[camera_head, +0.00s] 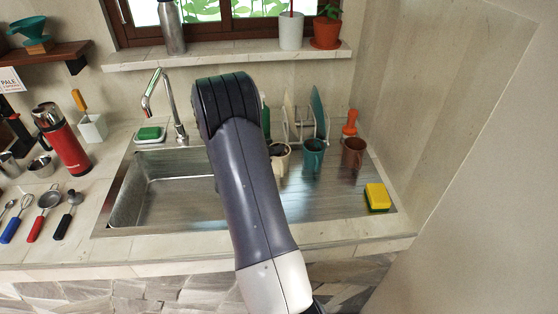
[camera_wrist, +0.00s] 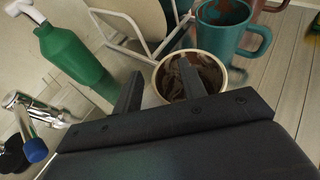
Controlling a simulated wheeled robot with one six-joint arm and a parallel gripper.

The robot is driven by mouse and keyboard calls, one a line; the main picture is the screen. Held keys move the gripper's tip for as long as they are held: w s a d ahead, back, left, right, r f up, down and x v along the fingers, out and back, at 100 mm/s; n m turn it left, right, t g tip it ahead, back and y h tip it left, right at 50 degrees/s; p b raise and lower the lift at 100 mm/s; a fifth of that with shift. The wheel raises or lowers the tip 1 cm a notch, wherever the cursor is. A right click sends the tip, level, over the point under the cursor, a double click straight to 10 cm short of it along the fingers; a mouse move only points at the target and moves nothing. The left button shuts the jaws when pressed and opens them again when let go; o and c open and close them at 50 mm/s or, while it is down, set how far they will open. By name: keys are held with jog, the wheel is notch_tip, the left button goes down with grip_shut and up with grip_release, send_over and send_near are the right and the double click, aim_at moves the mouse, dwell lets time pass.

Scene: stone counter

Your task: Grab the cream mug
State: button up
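The cream mug (camera_head: 281,161) stands on the sink's metal drainboard, partly hidden behind my arm in the head view. In the wrist view the cream mug (camera_wrist: 208,72) is seen from above, with a pale rim and a dark brown-stained inside. My gripper (camera_wrist: 160,66) is open, its two dark fingers apart. The right finger overlaps the mug's opening and the left finger lies outside it, to the left. I cannot tell whether either finger touches the mug. My gripper is hidden in the head view.
A teal mug (camera_head: 313,155) and a brown mug (camera_head: 353,153) stand just right. A dish rack with plates (camera_head: 318,112) is behind, and a green bottle (camera_wrist: 72,55) is left of it. A yellow sponge (camera_head: 377,197) lies at the right. The sink basin (camera_head: 165,200) is empty.

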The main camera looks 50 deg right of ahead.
grip_shut()
dwell(0.3)
dwell(0.3)
